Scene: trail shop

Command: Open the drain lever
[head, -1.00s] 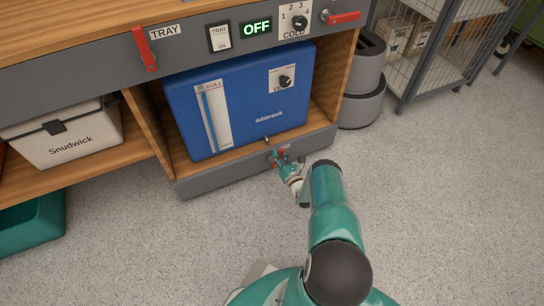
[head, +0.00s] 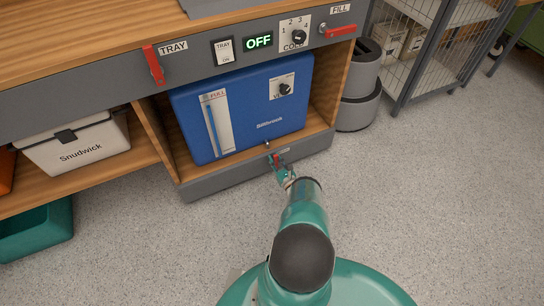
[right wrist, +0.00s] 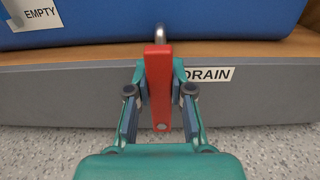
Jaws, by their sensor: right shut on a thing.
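The red drain lever (right wrist: 159,85) stands on the grey plinth panel below the blue tank, beside a label reading DRAIN (right wrist: 208,74). In the right wrist view it points downward, with a small metal spout (right wrist: 160,33) just above it. My right gripper (right wrist: 160,100) is shut on the lever, one finger on each side. In the head view the right gripper (head: 281,168) is small at the plinth, and the lever (head: 276,158) is partly hidden by it. My left gripper is not in view.
The blue tank (head: 245,110) sits in the cabinet above the plinth (head: 225,182). Red TRAY (head: 154,65) and FILL (head: 340,31) levers are on the upper panel, with a lit OFF display (head: 258,41). A teal bin (head: 38,232) lies at left. The floor at right is clear.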

